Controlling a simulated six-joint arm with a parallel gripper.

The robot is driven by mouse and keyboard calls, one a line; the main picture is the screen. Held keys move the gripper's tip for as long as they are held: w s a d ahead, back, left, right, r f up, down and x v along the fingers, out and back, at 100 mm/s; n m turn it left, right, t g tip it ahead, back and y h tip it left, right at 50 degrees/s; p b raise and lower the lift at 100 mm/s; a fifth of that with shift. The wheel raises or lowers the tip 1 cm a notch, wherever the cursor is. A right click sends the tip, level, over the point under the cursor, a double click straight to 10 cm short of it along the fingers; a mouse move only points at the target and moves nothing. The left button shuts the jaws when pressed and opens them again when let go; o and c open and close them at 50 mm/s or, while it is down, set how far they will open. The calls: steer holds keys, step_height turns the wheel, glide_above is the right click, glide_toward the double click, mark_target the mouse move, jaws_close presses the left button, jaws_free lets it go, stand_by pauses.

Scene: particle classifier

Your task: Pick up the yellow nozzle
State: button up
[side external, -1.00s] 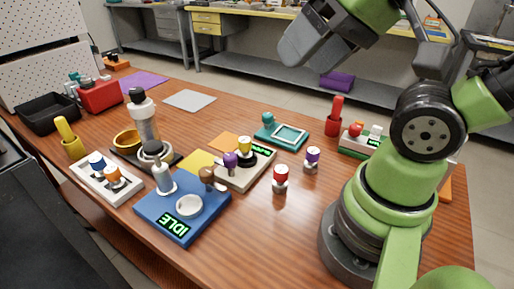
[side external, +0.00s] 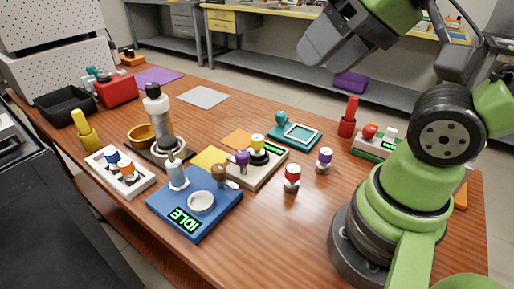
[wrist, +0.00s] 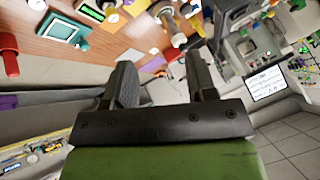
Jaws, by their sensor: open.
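Two yellow parts could be the yellow nozzle, and I cannot tell which. One is a yellow upright piece (side external: 85,133) at the left edge of the table in the side view. The other is a small yellow-topped piece (side external: 257,143) on the cream device (side external: 262,174), beside a purple-topped one. My gripper (wrist: 160,62) is open with nothing between its fingers in the wrist view. In the side view it is high above the table's back right, well away from both yellow parts.
A blue base (side external: 222,222) with an IDLE display stands near the front edge. Capped vials, red (side external: 292,172) and purple (side external: 325,155), stand right of centre. A black tray (side external: 62,114) and red box (side external: 118,90) are at the left.

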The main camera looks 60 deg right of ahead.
steer(key=m+g+h, duration=0.2)
steer(key=g, duration=0.4)
glide_above(257, 137)
steer(key=a, duration=0.1)
step_height(257, 137, down, 14)
steer(key=shift+g, duration=0.6)
steer(key=f, duration=0.5)
steer(key=d+f, duration=0.1)
steer(key=f, duration=0.1)
steer(key=shift+w+f, duration=0.2)
steer(key=shift+w, duration=0.05)
steer(key=f, duration=0.6)
steer(key=shift+s, duration=0.3)
steer(key=c, duration=0.8)
